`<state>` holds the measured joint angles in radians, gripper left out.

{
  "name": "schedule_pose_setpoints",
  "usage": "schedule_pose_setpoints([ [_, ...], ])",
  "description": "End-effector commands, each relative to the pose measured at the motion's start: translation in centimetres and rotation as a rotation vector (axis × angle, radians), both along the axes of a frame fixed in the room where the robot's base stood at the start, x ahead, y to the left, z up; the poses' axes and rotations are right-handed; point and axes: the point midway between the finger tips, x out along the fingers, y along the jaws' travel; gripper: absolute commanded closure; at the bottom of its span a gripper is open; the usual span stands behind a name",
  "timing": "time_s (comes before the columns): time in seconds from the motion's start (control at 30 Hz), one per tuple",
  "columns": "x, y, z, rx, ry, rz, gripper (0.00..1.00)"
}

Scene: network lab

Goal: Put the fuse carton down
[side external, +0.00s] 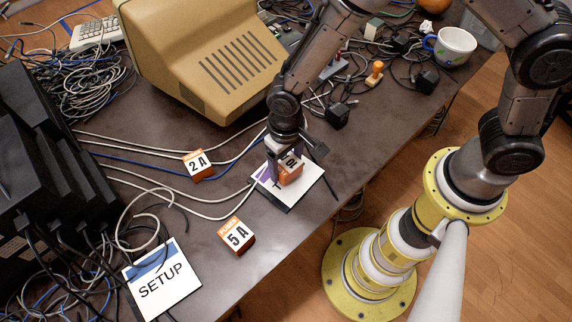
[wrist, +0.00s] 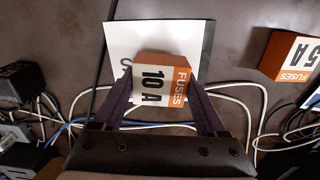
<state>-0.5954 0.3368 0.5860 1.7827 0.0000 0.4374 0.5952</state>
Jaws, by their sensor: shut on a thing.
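The fuse carton (side external: 291,171) is a small orange and white box marked 10 A. My gripper (side external: 283,172) is shut on it, one finger on each side. The carton is at a white card (side external: 305,191) with a dark edge, lying near the table's front edge. In the wrist view the carton (wrist: 162,80) sits between the fingers with its label up, and covers most of the card's lettering (wrist: 118,37). I cannot tell whether the carton touches the card.
A 2 A carton (side external: 198,165) and a 5 A carton (side external: 237,236) stand on the table, left of my gripper. A SETUP card (side external: 163,279) lies at the lower left. Cables (side external: 165,190) run near the card. A beige monitor (side external: 205,55) stands behind.

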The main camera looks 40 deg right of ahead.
Motion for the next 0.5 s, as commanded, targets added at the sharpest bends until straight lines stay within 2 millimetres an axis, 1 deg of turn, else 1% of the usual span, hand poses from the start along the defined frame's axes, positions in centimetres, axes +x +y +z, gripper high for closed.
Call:
schedule_pose_setpoints([
  [0.03,-0.03,-0.02,-0.78,-0.001,0.002,0.000,0.86],
  [0.1,0.04,0.03,-1.28,0.000,-0.001,0.000,0.86],
  [0.47,0.05,0.04,-1.61,0.001,-0.002,0.000,0.86],
  [0.5,0.05,0.03,-1.64,0.001,-0.001,0.000,0.22],
])
